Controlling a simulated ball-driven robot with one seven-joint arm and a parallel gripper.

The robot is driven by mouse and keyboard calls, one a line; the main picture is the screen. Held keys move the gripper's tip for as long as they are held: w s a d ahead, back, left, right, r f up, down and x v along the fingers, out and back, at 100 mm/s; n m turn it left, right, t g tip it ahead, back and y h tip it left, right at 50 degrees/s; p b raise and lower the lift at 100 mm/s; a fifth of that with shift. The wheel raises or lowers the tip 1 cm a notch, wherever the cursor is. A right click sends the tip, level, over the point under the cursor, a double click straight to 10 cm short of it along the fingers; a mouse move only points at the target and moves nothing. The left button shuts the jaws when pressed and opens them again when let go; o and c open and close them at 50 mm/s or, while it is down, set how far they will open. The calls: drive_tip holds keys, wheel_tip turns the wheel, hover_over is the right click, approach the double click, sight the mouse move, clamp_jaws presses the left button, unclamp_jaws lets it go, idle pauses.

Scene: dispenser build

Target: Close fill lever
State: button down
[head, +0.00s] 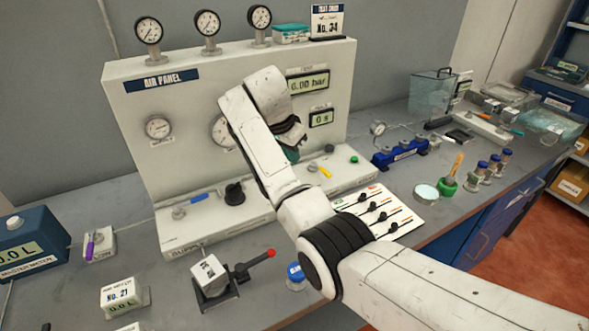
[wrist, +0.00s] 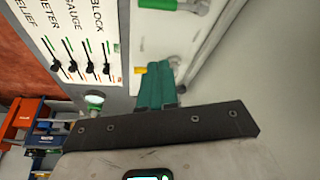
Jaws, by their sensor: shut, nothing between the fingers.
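Several small levers sit on the white base of the air panel; which one is the fill lever I cannot read from labels. A yellow lever (head: 325,172) lies on the base just right of my gripper (head: 291,154) in the head view. In the wrist view the yellow lever (wrist: 140,71) shows beside the tips of my teal fingers (wrist: 160,80), which are shut together with nothing between them. I cannot tell whether they touch it. A green-handled lever (wrist: 158,4) is at the top edge of the wrist view. A blue lever (head: 198,198) is further left on the base.
A black knob (head: 234,192) stands on the base. A card with black sliders (head: 376,211) lies in front of it. A red-tipped lever (head: 268,254) is on a block on the bench. A green cup with a brush (head: 447,184) stands to the right.

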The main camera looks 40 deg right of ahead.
drive_tip(key=shift+v, duration=1.55)
drive_tip(key=shift+w, duration=0.15)
